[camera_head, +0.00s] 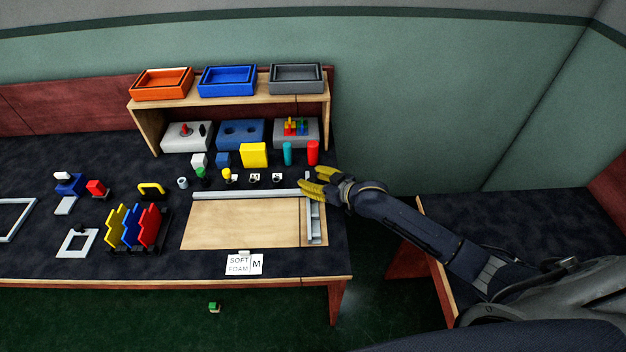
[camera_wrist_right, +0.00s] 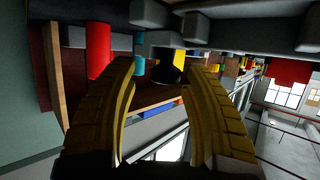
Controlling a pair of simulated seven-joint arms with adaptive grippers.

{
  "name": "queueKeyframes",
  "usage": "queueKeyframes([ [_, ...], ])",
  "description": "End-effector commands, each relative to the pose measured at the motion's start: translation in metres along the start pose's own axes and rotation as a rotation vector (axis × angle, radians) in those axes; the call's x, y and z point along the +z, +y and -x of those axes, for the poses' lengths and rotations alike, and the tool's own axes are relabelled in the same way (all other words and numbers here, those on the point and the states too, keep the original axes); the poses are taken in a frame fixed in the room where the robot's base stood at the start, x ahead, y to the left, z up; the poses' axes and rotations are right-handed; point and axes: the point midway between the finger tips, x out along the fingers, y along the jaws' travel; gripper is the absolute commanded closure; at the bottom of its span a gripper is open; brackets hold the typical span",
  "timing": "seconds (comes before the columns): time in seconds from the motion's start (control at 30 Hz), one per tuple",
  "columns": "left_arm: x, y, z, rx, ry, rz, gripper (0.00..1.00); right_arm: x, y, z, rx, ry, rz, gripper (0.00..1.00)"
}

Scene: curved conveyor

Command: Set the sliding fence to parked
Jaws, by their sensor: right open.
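A wooden board (camera_head: 240,223) lies flat near the right end of the dark table. A long pale grey bar (camera_head: 245,195) runs along its back edge, and a grey rail piece (camera_head: 315,223) runs front to back at its right side. I cannot tell for sure which of these is the sliding fence. My right gripper (camera_head: 312,180) is open, with yellow fingers, by the board's back right corner. In the right wrist view its fingers (camera_wrist_right: 161,68) are spread, with nothing visibly gripped; a dark rounded thing (camera_wrist_right: 168,73) shows beyond them. My left gripper is out of view.
A red cylinder (camera_head: 312,152) and a teal cylinder (camera_head: 288,153) stand just behind the right gripper. A shelf (camera_head: 229,102) with trays is at the back. A card (camera_head: 244,264) reading "SOFT FOAM M" is at the front edge. Colored shapes (camera_head: 132,227) stand left of the board.

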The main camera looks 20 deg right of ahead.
Motion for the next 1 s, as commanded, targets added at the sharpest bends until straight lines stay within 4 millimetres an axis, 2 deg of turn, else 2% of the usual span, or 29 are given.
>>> queueKeyframes([
  [0.23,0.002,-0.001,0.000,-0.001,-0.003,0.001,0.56,0.004,-0.001,0.013,-0.001,-0.006,-0.001,0.51],
  [0.7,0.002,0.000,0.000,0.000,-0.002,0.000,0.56,0.002,0.000,0.091,0.000,-0.003,0.000,0.51],
  [1.0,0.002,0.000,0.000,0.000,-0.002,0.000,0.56,0.000,0.001,0.117,0.001,0.000,0.000,0.51],
])
